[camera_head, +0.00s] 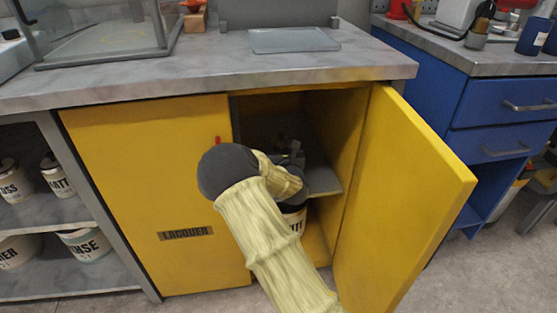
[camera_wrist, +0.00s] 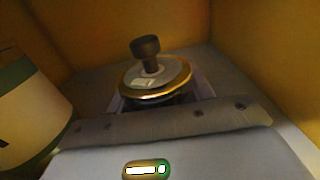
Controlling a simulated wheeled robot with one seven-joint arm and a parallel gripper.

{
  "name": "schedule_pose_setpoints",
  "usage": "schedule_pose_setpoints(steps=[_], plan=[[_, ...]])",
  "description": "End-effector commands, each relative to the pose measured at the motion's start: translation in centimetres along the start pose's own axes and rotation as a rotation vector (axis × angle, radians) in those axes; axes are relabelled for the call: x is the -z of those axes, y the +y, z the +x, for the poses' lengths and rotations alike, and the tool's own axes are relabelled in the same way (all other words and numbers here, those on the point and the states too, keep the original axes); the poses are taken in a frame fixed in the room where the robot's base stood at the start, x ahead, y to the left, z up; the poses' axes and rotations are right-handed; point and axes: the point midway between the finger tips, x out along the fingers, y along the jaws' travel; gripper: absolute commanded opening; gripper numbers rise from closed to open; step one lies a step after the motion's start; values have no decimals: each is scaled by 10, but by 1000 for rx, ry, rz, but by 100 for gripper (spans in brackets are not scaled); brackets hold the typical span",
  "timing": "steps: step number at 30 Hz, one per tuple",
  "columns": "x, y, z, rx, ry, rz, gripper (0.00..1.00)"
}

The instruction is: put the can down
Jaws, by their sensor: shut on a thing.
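In the wrist view, a small can (camera_wrist: 157,84) with a gold-rimmed lid and a dark knob on top sits between the jaws of my gripper (camera_wrist: 160,98), which is shut on it. The can looks roughly upright; its lower body is hidden by the gripper. In the head view, my gripper (camera_head: 291,155) is inside the open yellow cabinet (camera_head: 352,135), near the grey inner shelf (camera_head: 323,182). My arm hides most of it there, and I cannot tell whether the can touches the shelf.
A large white and green can (camera_wrist: 28,115) stands close at left in the wrist view. A lettered can (camera_head: 294,219) shows low in the cabinet, partly behind my arm. The open door (camera_head: 405,205) stands at right, the shut lacquer door (camera_head: 150,200) at left. The worktop (camera_head: 215,72) lies above.

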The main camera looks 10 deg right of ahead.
Motion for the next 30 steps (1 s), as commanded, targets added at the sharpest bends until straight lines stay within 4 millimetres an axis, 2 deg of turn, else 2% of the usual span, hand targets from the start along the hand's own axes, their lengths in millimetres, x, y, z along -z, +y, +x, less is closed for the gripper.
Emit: schedule_pose_setpoints(steps=[5,13,26,27,30], plan=[[6,0,0,0,-1,0,24],[49,0,0,0,0,1,24],[52,0,0,-1,-1,0,24],[52,0,0,-1,0,0,56],[52,0,0,-1,0,0,74]])
